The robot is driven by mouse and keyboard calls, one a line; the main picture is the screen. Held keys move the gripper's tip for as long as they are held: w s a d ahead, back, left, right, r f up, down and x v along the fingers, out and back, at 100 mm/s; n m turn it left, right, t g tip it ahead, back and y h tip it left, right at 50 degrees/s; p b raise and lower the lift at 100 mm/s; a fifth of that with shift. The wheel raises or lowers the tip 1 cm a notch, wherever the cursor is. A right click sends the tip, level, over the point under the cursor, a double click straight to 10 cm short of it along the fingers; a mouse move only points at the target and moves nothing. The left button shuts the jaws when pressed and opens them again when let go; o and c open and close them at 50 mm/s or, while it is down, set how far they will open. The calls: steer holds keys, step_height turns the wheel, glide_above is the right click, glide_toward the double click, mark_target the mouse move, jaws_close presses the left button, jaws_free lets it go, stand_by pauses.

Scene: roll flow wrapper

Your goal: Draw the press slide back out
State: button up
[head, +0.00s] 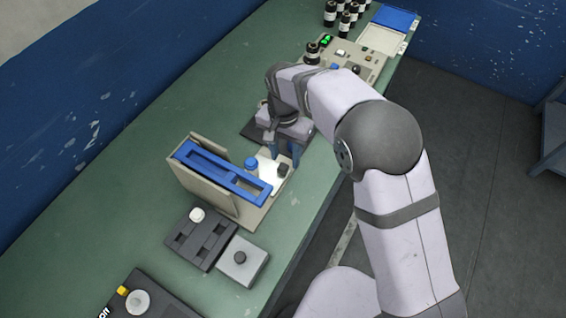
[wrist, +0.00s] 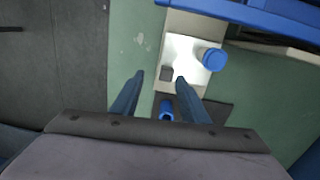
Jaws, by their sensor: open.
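The press unit stands on the bench, with a beige upright panel (head: 205,188), a blue slotted frame (head: 225,168) and a white plate (head: 268,178) beside it. A blue round knob (wrist: 213,60) sits on the plate, and a small dark block (wrist: 168,73) is at its edge. I cannot tell which part is the press slide. My gripper (head: 284,152) points down near the plate. In the wrist view its two fingers (wrist: 160,78) are apart, with the dark block near their tips. A blue cylinder (wrist: 167,111) shows between the fingers. Nothing is held.
A dark slotted block (head: 200,238) and a grey box with a black knob (head: 241,260) stand in front of the press. A control panel (head: 345,62) with green lights, black rolls (head: 344,22) and a blue-and-white tray (head: 385,32) are farther back. Bare green bench (head: 95,205) lies left.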

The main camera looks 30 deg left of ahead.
mark_target(283, 167)
steer(key=shift+w+a, duration=0.5)
steer(key=shift+a, duration=0.1)
steer(key=shift+f+p, duration=1.3)
steer(key=shift+f, duration=2.35)
jaws_close()
